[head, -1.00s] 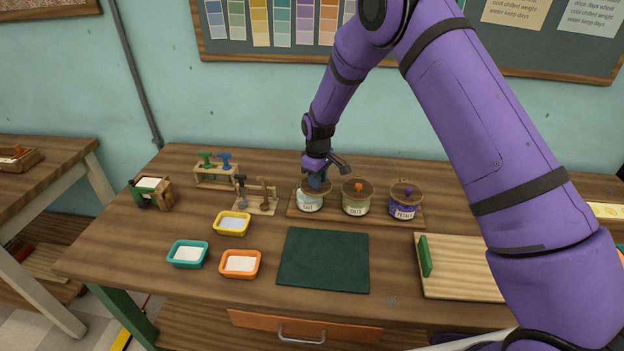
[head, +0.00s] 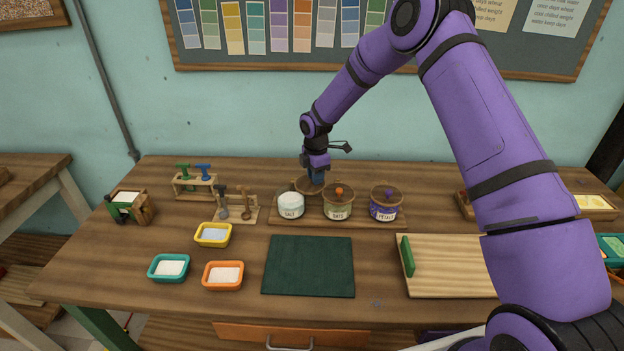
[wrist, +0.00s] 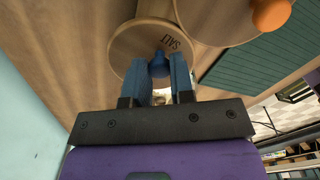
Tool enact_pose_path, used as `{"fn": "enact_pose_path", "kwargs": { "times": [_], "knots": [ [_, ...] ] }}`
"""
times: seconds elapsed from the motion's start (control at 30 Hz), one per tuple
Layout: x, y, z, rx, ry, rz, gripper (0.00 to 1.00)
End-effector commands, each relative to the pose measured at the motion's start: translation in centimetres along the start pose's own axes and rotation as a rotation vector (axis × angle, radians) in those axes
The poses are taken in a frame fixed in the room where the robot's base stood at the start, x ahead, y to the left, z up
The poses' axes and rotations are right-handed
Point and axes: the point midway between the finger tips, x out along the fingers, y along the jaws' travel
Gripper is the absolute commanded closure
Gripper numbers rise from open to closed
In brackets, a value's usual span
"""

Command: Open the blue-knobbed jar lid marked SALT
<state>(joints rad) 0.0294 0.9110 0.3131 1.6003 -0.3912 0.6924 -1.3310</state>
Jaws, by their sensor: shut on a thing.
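The SALT jar (head: 291,206) stands uncovered at the left end of the jar board in the head view, with white contents showing at its mouth. Its round wooden lid (head: 307,188) is off the mouth, behind and to the right of the jar. In the wrist view the lid (wrist: 132,45) shows the word SALT and a blue knob (wrist: 159,66). My gripper (head: 316,180) is shut on the blue knob, with a blue finger on each side in the wrist view (wrist: 161,72). I cannot tell whether the lid touches the jar's rim.
A jar with an orange-knobbed lid (head: 338,204) and a PETALS jar with a purple knob (head: 385,205) stand close on the right. A dark green mat (head: 309,265) lies in front. A tool rack (head: 237,211) is at the left. The table behind the jars is clear.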

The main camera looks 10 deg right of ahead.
Motion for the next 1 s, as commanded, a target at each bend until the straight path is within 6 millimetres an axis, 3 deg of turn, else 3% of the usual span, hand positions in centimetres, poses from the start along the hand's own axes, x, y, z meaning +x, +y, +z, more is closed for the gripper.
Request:
{"fn": "enact_pose_path", "kwargs": {
  "times": [0.5,1.0],
  "knots": [
    [0.0,3.1,1.9,-0.446,0.001,0.001,1.0],
    [0.0,4.5,2.3,-0.637,0.0,0.0,1.0]
  ]
}}
